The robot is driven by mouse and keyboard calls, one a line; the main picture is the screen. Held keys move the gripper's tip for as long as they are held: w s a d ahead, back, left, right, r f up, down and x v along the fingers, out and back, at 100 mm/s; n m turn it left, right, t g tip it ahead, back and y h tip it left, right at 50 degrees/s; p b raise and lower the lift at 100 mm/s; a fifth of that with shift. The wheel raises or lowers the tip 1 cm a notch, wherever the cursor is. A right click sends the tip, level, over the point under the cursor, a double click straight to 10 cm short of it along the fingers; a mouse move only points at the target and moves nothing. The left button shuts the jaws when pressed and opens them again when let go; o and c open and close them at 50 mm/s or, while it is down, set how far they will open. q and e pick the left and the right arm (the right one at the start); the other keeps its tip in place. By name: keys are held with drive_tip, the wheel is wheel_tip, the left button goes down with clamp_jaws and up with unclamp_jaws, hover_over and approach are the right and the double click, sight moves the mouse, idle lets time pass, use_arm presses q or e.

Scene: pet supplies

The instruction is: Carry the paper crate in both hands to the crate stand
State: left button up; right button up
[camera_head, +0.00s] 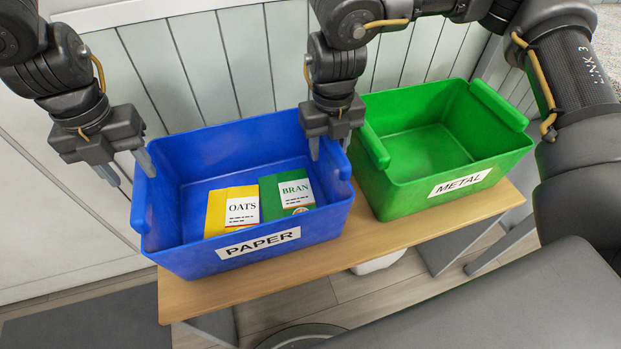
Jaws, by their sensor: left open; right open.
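The paper crate (277,256) is a blue open bin with a white PAPER label on its front. It sits on the left part of a wooden bench top. A yellow OATS box (216,213) and a green BRAN box (270,199) lie inside it. My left gripper (130,177) is open at the crate's left rim, one finger outside and the other close to the rim. My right gripper (330,153) is open at the right rim, one finger over the inside and the other by the outer side. Contact is unclear at both rims. I cannot identify the crate stand in this view.
A green METAL crate (438,136), empty, stands close to the right of the blue one on the same wooden bench (385,243). A panelled wall (180,65) is right behind. Grey surfaces of unclear kind fill the lower right.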

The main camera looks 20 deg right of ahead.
use_arm(q)
wheel_tip(320, 180, up, 5)
drive_tip(key=shift+r, duration=0.1)
use_arm(e)
wheel_tip(320, 180, up, 12)
idle(0.6)
idle(0.4)
